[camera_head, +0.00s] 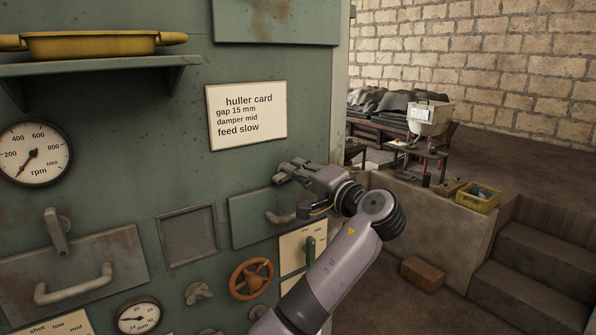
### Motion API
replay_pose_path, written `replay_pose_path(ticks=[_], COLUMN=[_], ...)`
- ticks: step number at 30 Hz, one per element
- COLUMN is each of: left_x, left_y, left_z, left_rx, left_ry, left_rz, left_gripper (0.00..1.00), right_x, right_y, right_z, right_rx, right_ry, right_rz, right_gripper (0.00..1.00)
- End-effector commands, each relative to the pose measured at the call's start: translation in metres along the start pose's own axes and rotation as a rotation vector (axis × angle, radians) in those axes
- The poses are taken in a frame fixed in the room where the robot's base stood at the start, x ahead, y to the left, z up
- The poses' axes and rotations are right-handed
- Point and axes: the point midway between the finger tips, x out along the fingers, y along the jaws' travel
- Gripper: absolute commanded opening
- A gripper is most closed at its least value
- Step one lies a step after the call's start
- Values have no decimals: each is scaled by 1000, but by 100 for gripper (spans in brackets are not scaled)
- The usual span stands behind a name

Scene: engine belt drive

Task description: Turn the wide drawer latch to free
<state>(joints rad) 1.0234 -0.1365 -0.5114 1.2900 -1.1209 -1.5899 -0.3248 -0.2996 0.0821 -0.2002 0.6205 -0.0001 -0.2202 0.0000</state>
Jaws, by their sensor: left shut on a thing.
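My left gripper (296,172) is at the upper edge of the right-hand drawer (250,213) in the green machine front. It is shut on a small grey part there, which looks like that drawer's latch. The fingers mostly hide this part, so its angle cannot be told. The drawer's curved handle (279,217) shows just below the gripper. A second drawer (110,258) at the left has a long handle (74,287) and a grey lever latch (57,232) hanging down over its top edge. No label shows which drawer is the wide one. My right gripper is not in view.
A shelf (100,67) with a yellow pan (92,44) juts out at the upper left. An orange handwheel (251,279) and a green lever (310,249) sit below the right-hand drawer. A low wall (430,215) and steps (530,275) stand at the right.

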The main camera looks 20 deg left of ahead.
Motion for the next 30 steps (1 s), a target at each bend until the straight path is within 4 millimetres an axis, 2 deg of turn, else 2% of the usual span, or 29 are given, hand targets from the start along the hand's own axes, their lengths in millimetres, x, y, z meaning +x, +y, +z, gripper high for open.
replay_pose_path(ticks=[13,30], left_x=[-1,-1], left_y=[2,4], left_z=[-1,-1], left_rx=[279,344], left_ry=[5,5], left_rz=[0,-1], left_gripper=[0,0], right_x=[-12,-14], right_y=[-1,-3], right_z=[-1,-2], right_rx=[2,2], right_ry=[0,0], right_rz=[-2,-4], right_gripper=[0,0])
